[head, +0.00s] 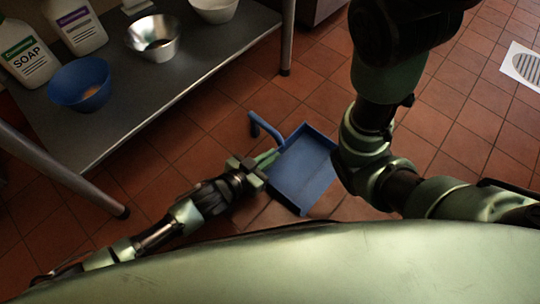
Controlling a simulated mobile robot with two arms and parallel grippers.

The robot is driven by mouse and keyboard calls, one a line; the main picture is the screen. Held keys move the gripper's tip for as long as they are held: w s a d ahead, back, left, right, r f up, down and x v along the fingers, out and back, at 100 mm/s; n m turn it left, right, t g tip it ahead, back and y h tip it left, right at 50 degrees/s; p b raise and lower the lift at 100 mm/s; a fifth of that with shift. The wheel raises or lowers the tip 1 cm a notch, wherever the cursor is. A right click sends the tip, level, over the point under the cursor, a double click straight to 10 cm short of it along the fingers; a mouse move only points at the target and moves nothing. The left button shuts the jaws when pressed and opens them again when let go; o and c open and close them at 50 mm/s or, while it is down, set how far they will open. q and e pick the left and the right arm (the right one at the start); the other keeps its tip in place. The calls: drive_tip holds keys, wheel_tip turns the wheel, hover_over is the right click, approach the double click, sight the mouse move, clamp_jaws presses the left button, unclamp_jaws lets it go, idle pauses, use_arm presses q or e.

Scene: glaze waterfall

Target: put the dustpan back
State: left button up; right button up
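The blue dustpan (304,172) lies on the red tiled floor near the middle of the head view, its handle (266,129) pointing up and left. My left gripper (268,159) comes in from the lower left. Its fingertips are at the left edge of the pan, just below the handle; I cannot tell whether they touch it. The finger gap is too small and dark to judge. My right arm rises on the right and partly passes in front of the pan's right side; its gripper is not visible.
A grey metal table (112,134) stands at upper left, holding soap bottles (28,62), a blue bowl (80,84), a metal bowl (153,39) and a white bowl (214,8). Its legs reach the floor. A floor drain (525,68) is at right. Floor above the dustpan is clear.

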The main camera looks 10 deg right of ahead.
use_arm(q)
drive_tip(key=o, duration=0.4)
drive_tip(key=shift+c, duration=0.2)
drive_tip(key=shift+r, duration=0.1)
drive_tip(key=shift+s+a+r+p, duration=0.15)
drive_tip(key=shift+a+r+p, duration=0.15)
drive_tip(key=shift+p, duration=0.1)
drive_tip(key=p+v, duration=0.7)
drive_tip(key=v, duration=0.4)
drive_tip(key=shift+s, duration=0.1)
